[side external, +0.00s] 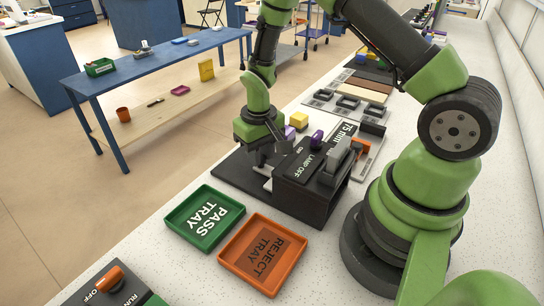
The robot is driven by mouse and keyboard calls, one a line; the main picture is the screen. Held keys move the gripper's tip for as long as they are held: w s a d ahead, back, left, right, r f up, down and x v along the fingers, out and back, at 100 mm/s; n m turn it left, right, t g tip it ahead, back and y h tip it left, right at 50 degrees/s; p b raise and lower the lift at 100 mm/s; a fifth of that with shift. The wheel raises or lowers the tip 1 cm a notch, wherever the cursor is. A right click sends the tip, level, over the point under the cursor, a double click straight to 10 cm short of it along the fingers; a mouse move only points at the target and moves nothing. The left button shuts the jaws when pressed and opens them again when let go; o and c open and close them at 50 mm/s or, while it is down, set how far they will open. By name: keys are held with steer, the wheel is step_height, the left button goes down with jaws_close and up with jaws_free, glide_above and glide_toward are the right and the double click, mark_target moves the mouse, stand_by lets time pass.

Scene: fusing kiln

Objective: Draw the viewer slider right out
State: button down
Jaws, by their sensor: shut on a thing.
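The viewer is a dark box (312,190) on the bench, with "LAMP OFF" and "75 mm" lettering on its top. A light grey piece at its left side, which looks like the viewer slider (262,171), sticks out over a dark base plate (232,172). My gripper (270,155) points down at that side and is shut on the slider's end. The fingers and the exact grip are small and partly hidden by the gripper body and the box. How far the slider is out cannot be told.
A green pass tray (231,239) and an orange reject tray (293,282) lie empty in front of the viewer. Yellow (298,119) and purple (290,133) blocks are close behind my gripper.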

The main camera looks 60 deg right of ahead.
steer(key=w, duration=0.8)
steer(key=shift+w, duration=0.1)
steer(key=c, duration=0.9)
jaws_free()
step_height(320, 180, up, 10)
